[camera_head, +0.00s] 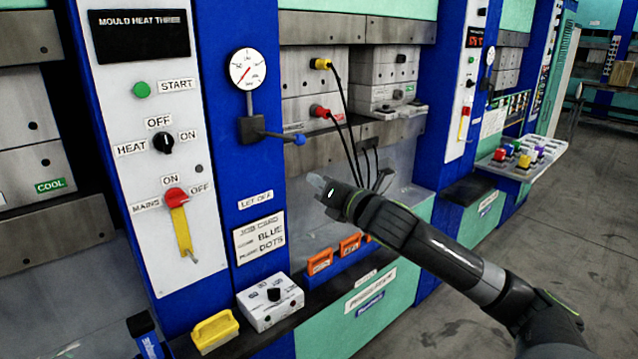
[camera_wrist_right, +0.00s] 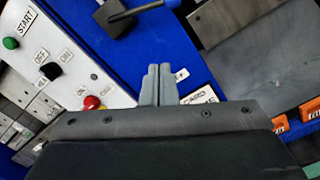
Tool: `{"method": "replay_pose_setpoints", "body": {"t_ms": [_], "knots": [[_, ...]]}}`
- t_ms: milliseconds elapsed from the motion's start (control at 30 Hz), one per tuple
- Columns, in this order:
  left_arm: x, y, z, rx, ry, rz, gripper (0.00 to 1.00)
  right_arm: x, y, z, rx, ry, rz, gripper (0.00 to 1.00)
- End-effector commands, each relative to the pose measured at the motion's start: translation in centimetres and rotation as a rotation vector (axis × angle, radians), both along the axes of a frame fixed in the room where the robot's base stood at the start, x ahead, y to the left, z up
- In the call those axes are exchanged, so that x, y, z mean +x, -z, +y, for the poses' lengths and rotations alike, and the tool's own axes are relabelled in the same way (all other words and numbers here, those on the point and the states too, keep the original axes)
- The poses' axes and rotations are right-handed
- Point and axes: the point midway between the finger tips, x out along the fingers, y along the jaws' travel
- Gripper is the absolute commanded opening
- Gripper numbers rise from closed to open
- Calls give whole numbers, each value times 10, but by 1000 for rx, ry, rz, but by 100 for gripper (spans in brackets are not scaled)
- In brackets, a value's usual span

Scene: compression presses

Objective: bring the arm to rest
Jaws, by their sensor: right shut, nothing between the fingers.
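My right arm (camera_head: 435,250) comes in from the lower right in the head view and reaches across the front of the press. My right gripper (camera_head: 318,183) is at its end, in front of the blue column and the press opening. In the right wrist view the two grey fingers (camera_wrist_right: 158,85) lie together, shut with nothing between them. They point towards the blue panel near the lever and the job card. I cannot tell how far they are from the panel. My left gripper is not in view.
The press panel carries a green start button (camera_head: 141,90), a heat knob (camera_head: 163,142) and a red mains switch (camera_head: 175,199). A gauge (camera_head: 248,69) and a blue-tipped lever (camera_head: 299,139) are beside it. A yellow block (camera_head: 215,330) and a white box (camera_head: 270,301) sit on the ledge. Open floor (camera_head: 590,230) lies right.

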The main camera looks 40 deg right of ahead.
Motion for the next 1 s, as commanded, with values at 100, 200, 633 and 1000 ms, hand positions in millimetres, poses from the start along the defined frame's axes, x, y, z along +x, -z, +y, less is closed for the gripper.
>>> {"method": "replay_pose_setpoints", "body": {"t_ms": [100,200,633,1000], "knots": [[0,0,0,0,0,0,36,0,0,0,0,0,0,0],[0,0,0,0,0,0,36,0,0,0,0,0,0,0],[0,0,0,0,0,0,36,20,119,-61,399,155,145,0],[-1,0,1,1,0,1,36,-42,389,-117,1094,552,355,0]]}}
